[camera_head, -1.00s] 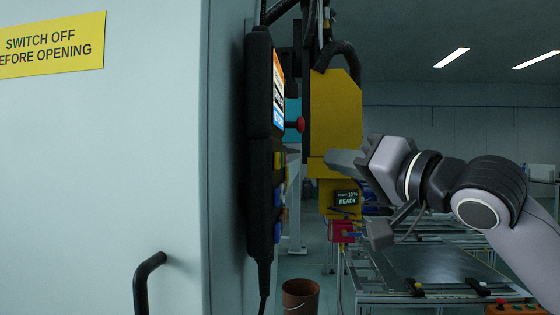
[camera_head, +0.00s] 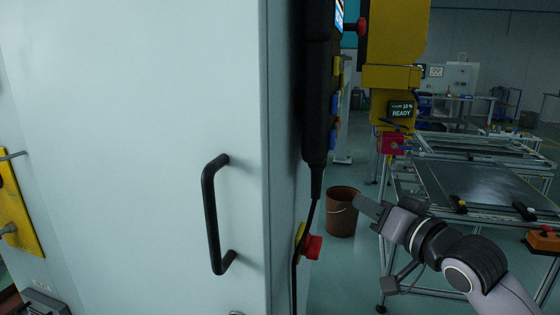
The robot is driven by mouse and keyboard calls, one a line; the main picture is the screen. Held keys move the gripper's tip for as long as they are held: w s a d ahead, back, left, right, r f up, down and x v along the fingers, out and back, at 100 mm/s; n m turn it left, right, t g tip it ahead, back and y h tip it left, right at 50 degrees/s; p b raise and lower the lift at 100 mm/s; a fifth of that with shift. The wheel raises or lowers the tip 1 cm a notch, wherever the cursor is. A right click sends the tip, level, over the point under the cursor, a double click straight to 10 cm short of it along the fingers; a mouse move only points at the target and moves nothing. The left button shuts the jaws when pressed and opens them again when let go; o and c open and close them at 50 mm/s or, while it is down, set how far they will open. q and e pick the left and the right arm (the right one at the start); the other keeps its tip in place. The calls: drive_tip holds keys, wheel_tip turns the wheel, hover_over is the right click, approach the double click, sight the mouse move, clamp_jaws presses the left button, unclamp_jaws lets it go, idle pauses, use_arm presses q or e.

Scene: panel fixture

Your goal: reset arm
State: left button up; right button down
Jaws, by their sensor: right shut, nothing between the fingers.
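My right gripper (camera_head: 368,207) shows at the lower right, at the end of my right arm, which comes in from the bottom right. Its fingers point left and are shut with nothing between them. In the picture it lies just right of a brown bucket (camera_head: 342,212) on the floor and in front of the table frame, touching nothing that I can see. My left gripper is not in view.
A pale cabinet with a black handle (camera_head: 212,215) fills the left. A black pendant (camera_head: 322,90) hangs on its side above a red button (camera_head: 312,246). A yellow machine (camera_head: 397,45) with a READY display and a worktable (camera_head: 485,185) stand at right.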

drive_tip(key=s+d+f+g+h+p, duration=0.1)
drive_tip(key=s+f, duration=0.4)
drive_tip(key=f, duration=0.6)
drive_tip(key=s+d+f+g+h+p, duration=0.15)
drive_tip(key=s+f, duration=0.25)
drive_tip(key=f, duration=0.7)
drive_tip(key=s+d+f+n+g+h, duration=0.1)
drive_tip(key=s+f, duration=0.5)
drive_tip(key=s, duration=0.3)
drive_tip(key=s+d+f+n+g+h+p, duration=0.1)
drive_tip(key=s+f+h, duration=0.1)
drive_tip(key=s+f, duration=0.5)
drive_tip(key=shift+s+f+n+p, duration=0.3)
drive_tip(key=shift+s+n, duration=0.1)
drive_tip(key=shift+s, duration=0.85)
drive_tip(key=shift+g, duration=0.25)
